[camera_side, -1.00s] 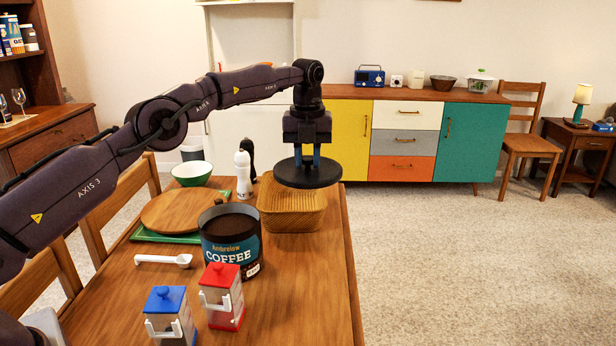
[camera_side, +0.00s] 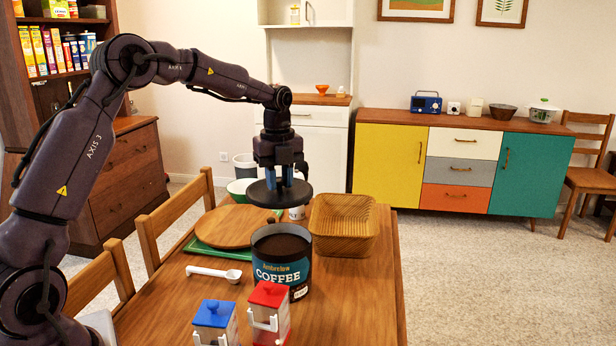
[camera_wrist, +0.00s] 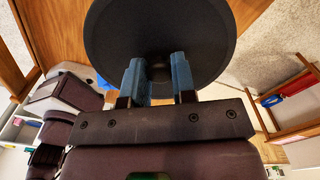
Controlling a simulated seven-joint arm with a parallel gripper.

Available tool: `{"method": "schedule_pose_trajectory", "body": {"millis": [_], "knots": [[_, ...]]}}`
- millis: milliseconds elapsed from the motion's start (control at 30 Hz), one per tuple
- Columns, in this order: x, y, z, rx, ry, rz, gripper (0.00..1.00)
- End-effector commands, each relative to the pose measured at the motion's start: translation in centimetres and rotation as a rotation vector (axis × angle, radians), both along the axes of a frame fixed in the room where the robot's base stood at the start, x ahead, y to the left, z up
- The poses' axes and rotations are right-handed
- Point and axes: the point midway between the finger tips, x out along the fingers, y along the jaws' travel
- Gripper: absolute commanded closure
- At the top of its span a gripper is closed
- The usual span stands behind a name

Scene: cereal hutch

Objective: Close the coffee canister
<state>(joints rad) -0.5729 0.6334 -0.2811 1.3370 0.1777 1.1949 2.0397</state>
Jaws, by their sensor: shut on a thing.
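The coffee canister (camera_side: 281,270) stands upright and uncovered on the table, with dark coffee visible inside. My gripper (camera_side: 280,184) is shut on the round black lid (camera_side: 262,198). It holds the lid roughly level above the canister, with a gap between them in the side view. In the wrist view the lid (camera_wrist: 160,35) fills the top middle, with the two blue fingers (camera_wrist: 158,78) at it. The lid hides what lies below it there, and the canister does not show in that view.
A woven basket (camera_side: 343,226) stands just right of the canister. A round wooden board (camera_side: 232,226) lies to the left, with a white scoop (camera_side: 214,273) in front of it. A blue-lidded box (camera_side: 214,322) and a red-lidded box (camera_side: 269,312) stand in front.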

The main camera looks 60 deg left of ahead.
Motion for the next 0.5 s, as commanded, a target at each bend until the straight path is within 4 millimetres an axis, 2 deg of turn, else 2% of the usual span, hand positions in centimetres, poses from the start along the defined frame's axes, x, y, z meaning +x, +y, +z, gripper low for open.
{"method": "schedule_pose_trajectory", "body": {"millis": [100, 200, 500], "knots": [[-0.1, 0.0, -2.4, -0.003, 0.005, 0.003, 0.94], [0.0, 0.0, -3.9, -0.003, 0.003, 0.002, 0.94], [0.0, 0.0, -6.1, -0.001, 0.002, 0.000, 0.94]]}}
